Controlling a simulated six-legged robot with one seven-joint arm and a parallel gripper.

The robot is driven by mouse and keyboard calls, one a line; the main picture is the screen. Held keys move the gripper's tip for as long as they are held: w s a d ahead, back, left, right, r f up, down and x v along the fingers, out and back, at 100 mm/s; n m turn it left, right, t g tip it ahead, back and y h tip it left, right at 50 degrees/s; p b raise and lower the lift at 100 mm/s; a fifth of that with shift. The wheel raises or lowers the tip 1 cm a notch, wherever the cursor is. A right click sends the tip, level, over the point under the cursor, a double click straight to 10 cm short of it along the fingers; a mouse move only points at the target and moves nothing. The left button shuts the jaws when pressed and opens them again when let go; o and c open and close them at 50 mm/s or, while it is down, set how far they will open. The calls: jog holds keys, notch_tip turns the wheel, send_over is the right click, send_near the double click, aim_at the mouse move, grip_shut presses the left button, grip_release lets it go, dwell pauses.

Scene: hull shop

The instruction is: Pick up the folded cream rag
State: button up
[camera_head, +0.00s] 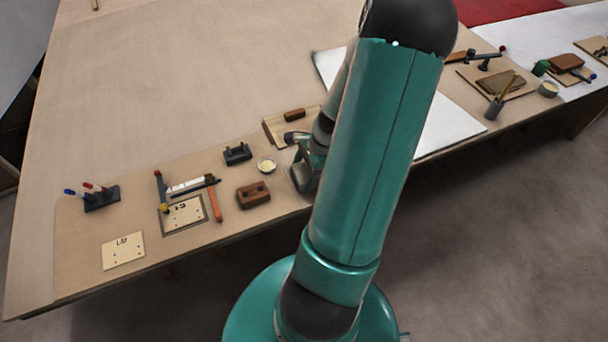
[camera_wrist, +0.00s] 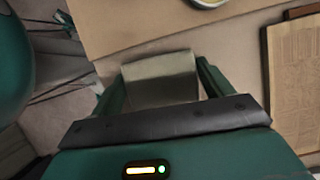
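The folded cream rag (camera_wrist: 160,80) shows in the wrist view as a pale grey-cream folded piece between my gripper's two fingers. My gripper (camera_wrist: 161,72) has its fingers wide apart, one on each side of the rag. They lie very close to its sides; I cannot tell whether they touch it. In the head view my gripper (camera_head: 303,176) is low over the table's front edge, partly behind my arm. The rag is hidden there.
The long table (camera_head: 190,60) carries a brown block (camera_head: 253,194), a small pale dish (camera_head: 266,164), a dark holder (camera_head: 237,153) and a board (camera_head: 275,130) near my gripper. Tools and cards lie further left. A white sheet (camera_head: 450,125) lies right of my arm.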

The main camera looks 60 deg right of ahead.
aim_at(300, 173)
jog(key=c, duration=0.4)
jog(key=shift+c, duration=0.2)
jog(key=shift+r, duration=0.5)
notch_tip(300, 173, up, 2)
jog(key=shift+r, duration=0.1)
jog(key=s+a+r, duration=0.2)
jog(key=s+r, duration=0.7)
jog(key=s, duration=0.4)
jog(key=shift+s+r, duration=0.4)
